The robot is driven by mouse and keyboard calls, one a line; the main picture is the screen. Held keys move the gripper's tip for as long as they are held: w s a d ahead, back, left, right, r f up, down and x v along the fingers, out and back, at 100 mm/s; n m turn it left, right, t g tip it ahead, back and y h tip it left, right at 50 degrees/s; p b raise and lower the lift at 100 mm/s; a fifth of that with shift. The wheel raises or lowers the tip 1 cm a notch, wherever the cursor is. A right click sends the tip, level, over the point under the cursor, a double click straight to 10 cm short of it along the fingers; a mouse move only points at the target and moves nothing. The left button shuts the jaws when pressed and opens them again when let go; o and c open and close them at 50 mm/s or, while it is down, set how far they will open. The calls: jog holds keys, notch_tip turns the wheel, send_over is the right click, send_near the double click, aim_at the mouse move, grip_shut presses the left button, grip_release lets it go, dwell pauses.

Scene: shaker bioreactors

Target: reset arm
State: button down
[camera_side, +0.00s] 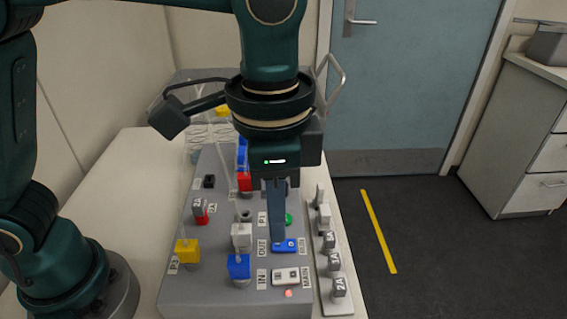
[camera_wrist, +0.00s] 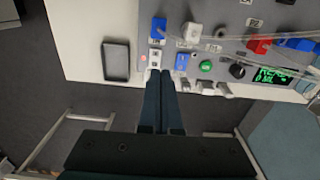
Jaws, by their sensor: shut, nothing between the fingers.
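My gripper (camera_side: 277,236) is shut with nothing between its fingers. In the side view it points down over the grey control panel (camera_side: 205,285), its tips just above or at the blue rocker switch (camera_side: 286,246); I cannot tell if they touch. In the wrist view the closed fingers (camera_wrist: 160,75) point at the panel's edge, near the blue switch (camera_wrist: 182,62) and the white MAIN switch (camera_wrist: 155,58). A red light (camera_side: 289,294) glows below the white MAIN switch (camera_side: 286,276) in the side view.
The panel carries a yellow block (camera_side: 187,251), a blue block (camera_side: 238,267), a white block (camera_side: 241,236) and a green button (camera_wrist: 206,66). Grey fuse-like blocks (camera_side: 339,287) line its right side. Clear tubes run above the panel. A dark tray (camera_wrist: 116,61) lies on the white table.

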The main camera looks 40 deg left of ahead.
jog(key=s+a+r+n+t, duration=0.1)
jog(key=a+r+n+t, duration=0.3)
jog(key=a, duration=0.7)
jog(key=s+a+f+n+t, duration=0.1)
jog(key=s+a+f+n, duration=0.3)
jog(key=a, duration=0.1)
jog(key=shift+s+n, duration=0.15)
jog(key=shift+n, duration=0.15)
